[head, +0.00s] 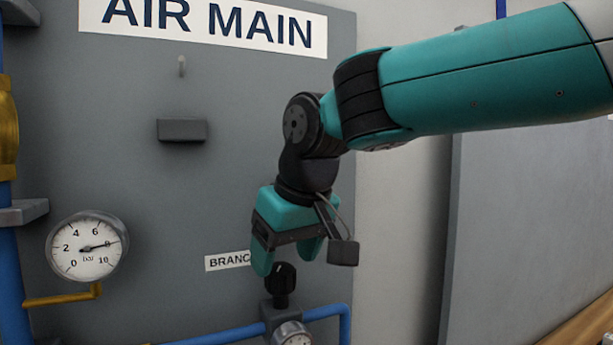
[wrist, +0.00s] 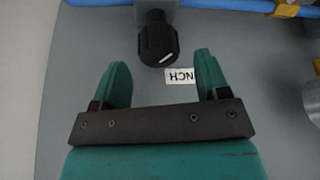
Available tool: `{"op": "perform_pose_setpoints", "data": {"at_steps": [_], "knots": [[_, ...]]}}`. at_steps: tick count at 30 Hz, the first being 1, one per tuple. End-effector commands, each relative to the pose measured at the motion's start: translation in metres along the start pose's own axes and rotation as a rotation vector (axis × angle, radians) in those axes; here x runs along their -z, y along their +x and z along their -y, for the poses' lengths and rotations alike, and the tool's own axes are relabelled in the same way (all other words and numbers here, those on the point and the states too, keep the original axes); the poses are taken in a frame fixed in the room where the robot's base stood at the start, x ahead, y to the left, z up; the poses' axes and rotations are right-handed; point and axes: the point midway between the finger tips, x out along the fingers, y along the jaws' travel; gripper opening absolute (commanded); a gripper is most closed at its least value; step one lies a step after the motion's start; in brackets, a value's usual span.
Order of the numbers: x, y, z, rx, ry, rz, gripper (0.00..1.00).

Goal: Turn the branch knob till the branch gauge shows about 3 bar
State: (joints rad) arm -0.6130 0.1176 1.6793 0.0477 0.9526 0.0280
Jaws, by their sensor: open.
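The black branch knob (head: 281,279) stands on a grey regulator block (head: 281,316) in the blue pipe. In the wrist view the knob (wrist: 158,42) carries a white pointer line and lies just beyond the fingertips, roughly midway between them. My gripper (head: 287,262) is open and empty, pointing down just above the knob; it also shows in the wrist view (wrist: 164,72). The branch gauge (head: 292,335) is cut off by the bottom edge of the head view, and I cannot read its needle.
A larger gauge (head: 87,246) at left reads about 8 bar. A BRANCH label (head: 227,261), partly hidden by my gripper, is beside the knob. Blue pipe (head: 329,312) runs below. A small grey ledge (head: 182,130) juts from the panel above.

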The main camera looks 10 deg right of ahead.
Motion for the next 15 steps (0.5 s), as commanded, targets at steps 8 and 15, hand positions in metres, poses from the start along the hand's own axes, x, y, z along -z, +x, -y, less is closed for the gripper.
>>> {"op": "perform_pose_setpoints", "data": {"at_steps": [8,15], "knots": [[-0.001,-0.074,0.001,0.001,0.001,-0.007,0.69],[-0.002,-0.121,0.002,0.001,-0.002,-0.002,0.69]]}}
